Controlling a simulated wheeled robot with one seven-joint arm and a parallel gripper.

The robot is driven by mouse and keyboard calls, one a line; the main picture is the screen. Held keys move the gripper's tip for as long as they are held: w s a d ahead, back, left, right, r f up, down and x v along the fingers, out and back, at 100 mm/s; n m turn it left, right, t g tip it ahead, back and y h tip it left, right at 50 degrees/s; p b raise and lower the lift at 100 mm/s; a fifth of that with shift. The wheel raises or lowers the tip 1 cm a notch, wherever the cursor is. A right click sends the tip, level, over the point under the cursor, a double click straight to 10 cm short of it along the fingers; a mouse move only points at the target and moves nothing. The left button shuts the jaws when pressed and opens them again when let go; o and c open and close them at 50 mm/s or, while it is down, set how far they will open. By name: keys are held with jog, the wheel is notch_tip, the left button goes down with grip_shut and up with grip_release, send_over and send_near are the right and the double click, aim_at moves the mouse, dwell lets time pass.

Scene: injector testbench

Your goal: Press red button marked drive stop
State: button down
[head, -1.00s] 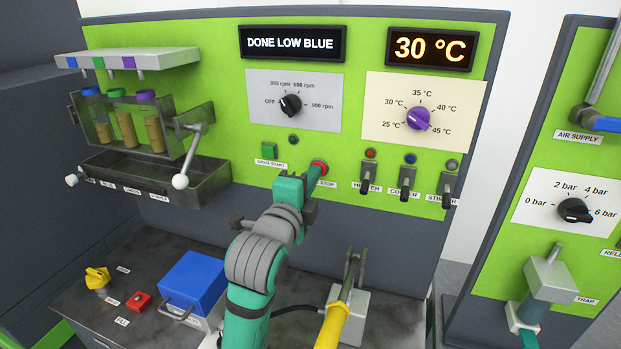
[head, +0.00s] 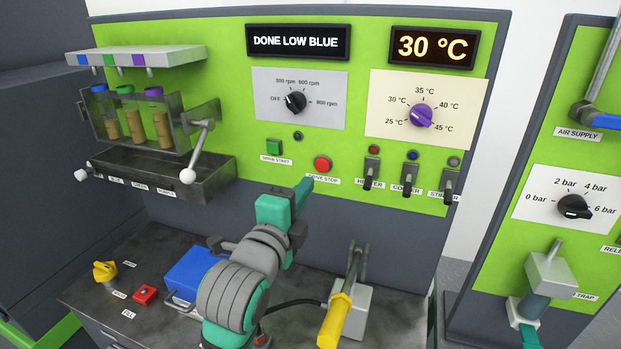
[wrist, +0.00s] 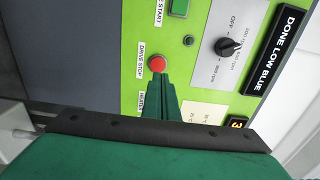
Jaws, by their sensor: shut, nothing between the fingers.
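The red drive stop button (head: 322,164) is on the green panel, above its "DRIVE STOP" label (head: 323,179), with the green drive start button (head: 274,147) to its left. My gripper (head: 307,183) is shut and empty, its tip just below and left of the label's right end in the head view. In the wrist view the red button (wrist: 158,64) shows fully, just beyond the tip of my shut green fingers (wrist: 158,82). The fingers look apart from the button, but the gap's depth is hard to tell.
Heater, cooler and stirrer switches (head: 411,172) stick out right of the button. A lever with a white ball (head: 188,176) and a vial rack stand left. A yellow-handled lever (head: 334,320) and a blue box (head: 200,272) are on the bench below.

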jog(key=v, duration=0.6)
